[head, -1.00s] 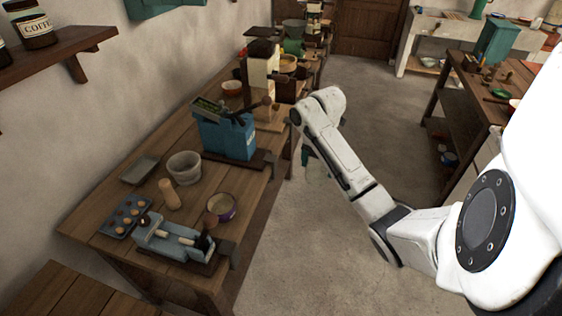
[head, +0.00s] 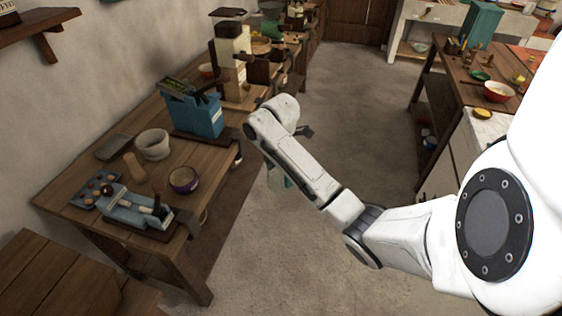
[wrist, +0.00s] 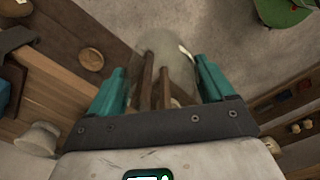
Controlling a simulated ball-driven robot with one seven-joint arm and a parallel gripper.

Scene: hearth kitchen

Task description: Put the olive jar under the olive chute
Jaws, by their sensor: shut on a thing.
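My gripper (wrist: 161,68) is shut on a clear glass jar (wrist: 170,48) in the wrist view. The jar sits between the teal fingers, and two thin brown bars show at it. I cannot make out any contents. In the head view my forearm hides the jar and most of the gripper; only a bit of teal (head: 277,179) shows below the wrist, over the floor right of the bench. A blue machine (head: 198,113) with green olive-like pieces in its top stands on the left bench. Its chute outlet cannot be made out clearly.
The bench (head: 75,205) also holds a pale mortar (head: 153,146), a purple bowl (head: 184,181), a blue-grey device (head: 135,210) and a cream machine (head: 232,55) farther back. Another worktable (head: 455,82) stands at right. The floor between is clear.

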